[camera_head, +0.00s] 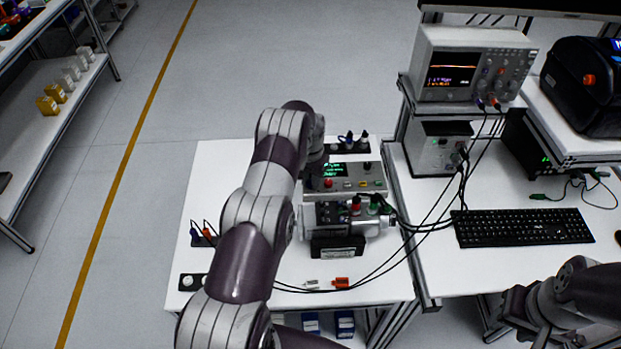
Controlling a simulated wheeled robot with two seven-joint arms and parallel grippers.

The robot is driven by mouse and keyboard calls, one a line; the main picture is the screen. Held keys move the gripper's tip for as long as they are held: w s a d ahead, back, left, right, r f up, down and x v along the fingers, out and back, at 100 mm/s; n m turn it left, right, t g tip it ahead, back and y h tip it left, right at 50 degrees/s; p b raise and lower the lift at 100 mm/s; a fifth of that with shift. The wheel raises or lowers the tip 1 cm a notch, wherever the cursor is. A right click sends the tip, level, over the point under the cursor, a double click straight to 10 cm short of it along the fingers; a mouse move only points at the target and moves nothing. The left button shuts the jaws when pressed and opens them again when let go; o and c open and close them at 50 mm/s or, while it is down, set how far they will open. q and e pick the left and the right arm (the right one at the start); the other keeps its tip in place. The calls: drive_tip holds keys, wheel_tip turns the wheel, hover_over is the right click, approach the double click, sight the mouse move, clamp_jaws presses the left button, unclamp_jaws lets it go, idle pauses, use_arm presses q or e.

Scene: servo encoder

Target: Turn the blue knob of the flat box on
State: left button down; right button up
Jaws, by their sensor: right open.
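The flat box (352,184) is a grey panel with a green-lit display, a red button and small controls, standing on the left white table. I cannot make out a blue knob on it; the left end of the box is covered by my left arm. My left gripper (317,168) is at that left end, mostly hidden behind my own arm links, so its fingers and any contact do not show. My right gripper (524,312) is open and empty at the lower right, in front of the right table and far from the box.
A device with red and green terminals (356,211) stands in front of the box, with black cables running right. Black strips with plugs (350,143) lie behind it. An oscilloscope (472,66) and keyboard (522,228) are on the right.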

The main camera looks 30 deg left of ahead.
use_arm(q)
drive_tip(key=shift+f+m+b, duration=0.1)
drive_tip(key=shift+m+b, duration=0.5)
drive_tip(key=shift+b, duration=0.3)
drive_tip(key=m+b, duration=0.5)
drive_tip(key=m, duration=0.1)
drive_tip(key=shift+m, duration=0.4)
drive_tip(key=shift+w+a+r+m+b, duration=0.15)
drive_tip(key=shift+m+b, duration=0.3)
drive_tip(key=shift+m, duration=0.4)
drive_tip(key=shift+s+d+r+m+b, duration=0.1)
drive_tip(key=shift+m+b, duration=0.35)
drive_tip(key=shift+m, duration=0.4)
drive_tip(key=shift+w+r+m, duration=0.1)
drive_tip(key=shift+m, duration=0.2)
drive_tip(key=c, duration=0.9)
unclamp_jaws()
drive_tip(key=shift+s, duration=0.2)
